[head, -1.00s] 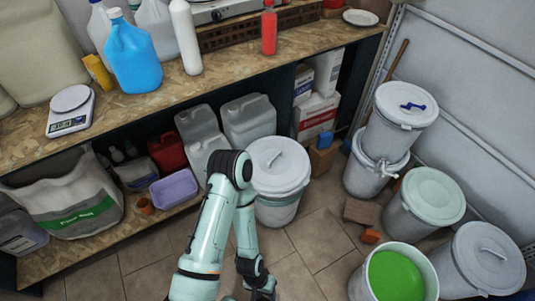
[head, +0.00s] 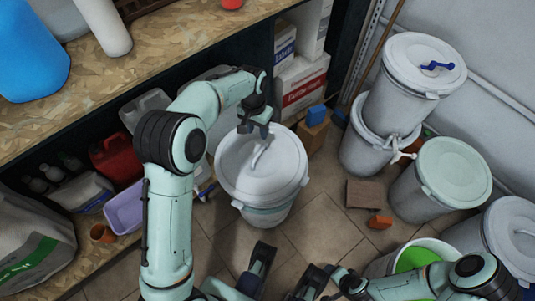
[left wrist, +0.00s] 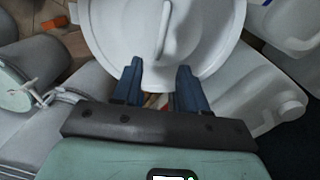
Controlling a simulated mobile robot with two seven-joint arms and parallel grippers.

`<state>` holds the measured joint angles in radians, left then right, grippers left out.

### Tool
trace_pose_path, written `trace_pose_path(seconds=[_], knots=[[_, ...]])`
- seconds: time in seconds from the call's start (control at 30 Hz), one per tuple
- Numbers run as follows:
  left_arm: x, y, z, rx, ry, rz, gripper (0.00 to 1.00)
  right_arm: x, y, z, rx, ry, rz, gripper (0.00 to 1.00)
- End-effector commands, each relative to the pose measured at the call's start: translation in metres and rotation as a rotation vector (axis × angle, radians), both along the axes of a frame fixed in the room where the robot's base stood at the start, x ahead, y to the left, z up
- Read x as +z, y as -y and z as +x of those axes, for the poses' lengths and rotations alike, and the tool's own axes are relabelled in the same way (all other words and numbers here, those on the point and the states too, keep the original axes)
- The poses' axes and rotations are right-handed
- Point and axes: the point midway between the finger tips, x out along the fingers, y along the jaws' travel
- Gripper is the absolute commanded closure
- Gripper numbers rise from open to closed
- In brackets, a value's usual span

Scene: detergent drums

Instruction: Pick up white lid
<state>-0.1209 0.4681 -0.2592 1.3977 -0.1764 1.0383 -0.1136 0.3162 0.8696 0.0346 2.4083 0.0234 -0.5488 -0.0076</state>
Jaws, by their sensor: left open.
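A round white lid (head: 250,175) with a raised bar handle sits on a white drum (head: 268,217) in the middle of the head view. My left gripper (head: 255,128) is above the lid's far edge, its jaws open and pointing down.
A wooden bench (head: 165,50) and its low shelf lie left and behind. Cartons (head: 303,80) stand behind the drum. Stacked white drums (head: 410,85), a pale green lid (head: 454,172), a grey lid (head: 512,240) and a bucket of green stuff (head: 415,258) stand at right. Floor between is mostly clear, with bricks (head: 363,194).

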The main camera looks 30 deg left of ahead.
Motion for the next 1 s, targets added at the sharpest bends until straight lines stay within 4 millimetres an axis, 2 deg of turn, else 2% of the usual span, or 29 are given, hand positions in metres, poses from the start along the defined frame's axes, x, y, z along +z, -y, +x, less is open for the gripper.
trace_pose_path(seconds=[0.07,0.13,0.4,0.6,0.8,1.0], knots=[[0.000,-0.002,0.002,-0.002,-0.001,0.005,0.57,-0.006,0.002,0.004,-0.005,0.009,-0.005,0.35],[-0.009,-0.002,0.001,-0.002,-0.004,0.006,0.57,-0.008,0.004,0.008,-0.010,0.021,-0.011,0.35],[-0.060,0.001,0.000,-0.002,-0.005,0.005,0.57,-0.022,0.015,0.028,-0.030,0.072,-0.036,0.35],[-0.074,0.002,0.001,-0.002,-0.002,0.005,0.57,-0.024,0.018,0.034,-0.037,0.090,-0.045,0.35],[-0.092,0.004,-0.002,-0.002,-0.005,0.005,0.57,-0.035,0.021,0.031,-0.041,0.075,-0.049,0.35],[-0.122,0.006,-0.004,-0.001,-0.004,0.005,0.57,-0.055,0.024,0.009,-0.042,0.002,-0.047,0.35]])
